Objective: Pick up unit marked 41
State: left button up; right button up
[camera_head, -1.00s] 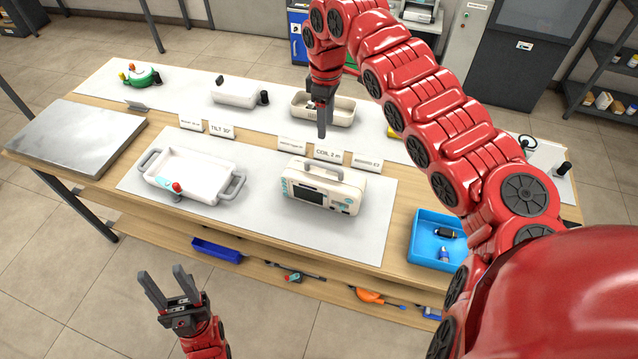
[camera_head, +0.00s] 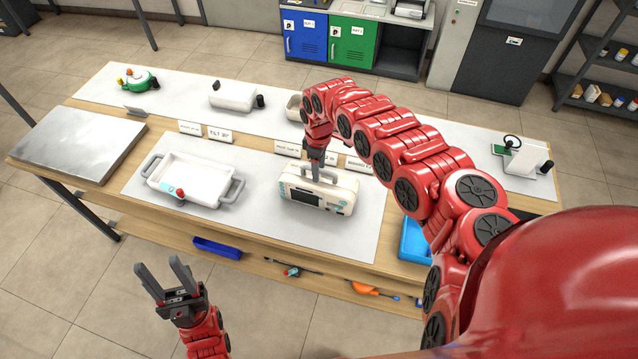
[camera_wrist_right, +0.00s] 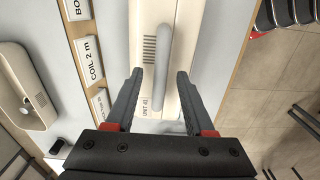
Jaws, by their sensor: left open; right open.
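The unit marked 41 is a cream box-shaped device (camera_head: 318,190) with a dark screen on its front and a grey handle along its top. It stands on the pale mat of the table. In the right wrist view its label "UNIT 41" (camera_wrist_right: 146,106) and grey handle (camera_wrist_right: 157,72) show. My right gripper (camera_head: 316,176) points down at the unit's top. In the right wrist view its open fingers (camera_wrist_right: 158,78) lie on either side of the handle's near end, nothing gripped. Whether the fingers touch the unit, I cannot tell. My left gripper (camera_head: 163,278) is open and empty in front of the table.
A white tray-like unit (camera_head: 190,180) with grey handles stands left of unit 41. Name cards (camera_head: 220,134) stand behind them. Further units (camera_head: 233,96) stand along the back strip. A blue bin (camera_head: 412,240) is at the right, partly behind my right arm. A metal plate (camera_head: 78,142) covers the left end.

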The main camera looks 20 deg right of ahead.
jog(key=shift+f, duration=0.75)
jog(key=shift+f, duration=0.2)
grip_shut()
jog(key=shift+r, duration=0.1)
dwell(1.0)
